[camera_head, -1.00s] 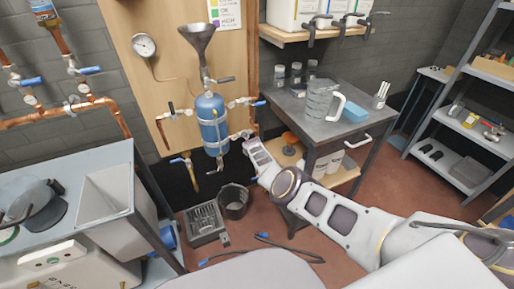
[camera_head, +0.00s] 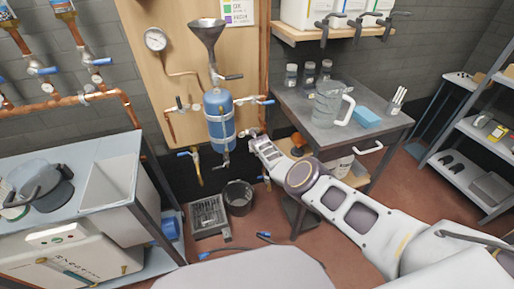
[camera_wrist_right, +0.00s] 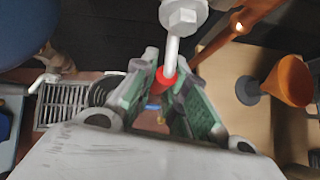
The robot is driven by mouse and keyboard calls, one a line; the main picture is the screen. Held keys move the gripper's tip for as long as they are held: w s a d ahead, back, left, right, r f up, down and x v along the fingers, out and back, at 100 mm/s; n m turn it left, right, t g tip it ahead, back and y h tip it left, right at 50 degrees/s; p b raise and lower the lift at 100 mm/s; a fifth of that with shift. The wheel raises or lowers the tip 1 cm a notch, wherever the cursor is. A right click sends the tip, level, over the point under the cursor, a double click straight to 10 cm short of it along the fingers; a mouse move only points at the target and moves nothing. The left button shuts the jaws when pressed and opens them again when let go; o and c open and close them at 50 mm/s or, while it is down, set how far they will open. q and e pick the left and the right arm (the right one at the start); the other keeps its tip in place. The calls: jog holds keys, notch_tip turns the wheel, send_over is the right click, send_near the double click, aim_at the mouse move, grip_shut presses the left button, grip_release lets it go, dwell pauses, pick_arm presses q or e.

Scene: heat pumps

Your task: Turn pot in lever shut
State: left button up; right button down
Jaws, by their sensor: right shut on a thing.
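The blue pot (camera_head: 219,118) hangs on the wooden board in the head view, with a metal funnel (camera_head: 208,35) above it and valves around it. My right gripper (camera_head: 250,135) is just right of the pot's lower part; its fingertips are too small to read there. In the right wrist view my right gripper (camera_wrist_right: 167,98) has its green-padded fingers around a lever (camera_wrist_right: 171,53), a pale rod with a red end. The rod hangs from a pale hex-shaped valve fitting (camera_wrist_right: 183,15). The gripper is shut on the lever. My left gripper is not in view.
A grey table (camera_head: 305,118) with a clear jug (camera_head: 328,103) and jars stands right of the pot. An orange funnel (camera_wrist_right: 292,80) is close to the right gripper. A black bucket (camera_head: 238,198) and a drain grate (camera_head: 207,216) are on the floor below. A sink bench (camera_head: 75,190) is at left.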

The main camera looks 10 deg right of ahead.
jog(key=shift+s+a+f, duration=0.1)
jog(key=shift+a, duration=0.05)
jog(key=c, duration=1.4)
grip_release()
jog(key=shift+c, duration=0.2)
